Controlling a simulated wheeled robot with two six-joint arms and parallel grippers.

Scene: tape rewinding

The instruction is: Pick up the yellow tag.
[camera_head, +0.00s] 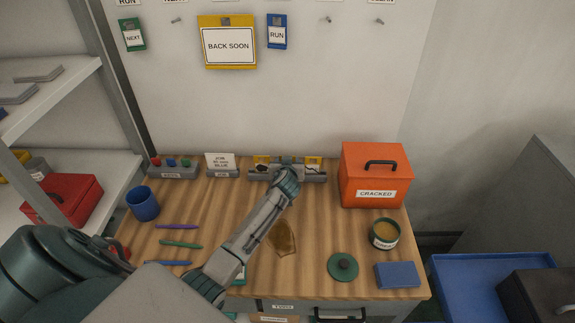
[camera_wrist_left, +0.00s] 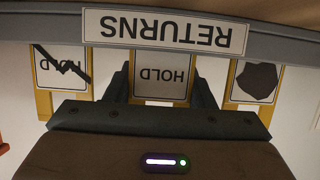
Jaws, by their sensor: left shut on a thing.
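My left gripper (camera_head: 287,165) reaches the grey returns rack (camera_head: 260,175) at the back of the wooden bench. In the left wrist view, which is upside down, it is shut on the middle yellow HOLD tag (camera_wrist_left: 176,70), with a clean white face, at the rack. A scribbled yellow HOLD tag (camera_wrist_left: 60,68) and a yellow tag with a dark blot (camera_wrist_left: 257,80) stand on either side. In the head view, those side tags (camera_head: 262,162) also show, while the gripper covers the middle one. My right gripper is not in view.
Behind hangs a board with a yellow BACK SOON sign (camera_head: 228,45), a green NEXT tag (camera_head: 133,36), a blue RUN tag (camera_head: 277,32) and bare pegs. An orange CRACKED box (camera_head: 374,172) stands right of the rack.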

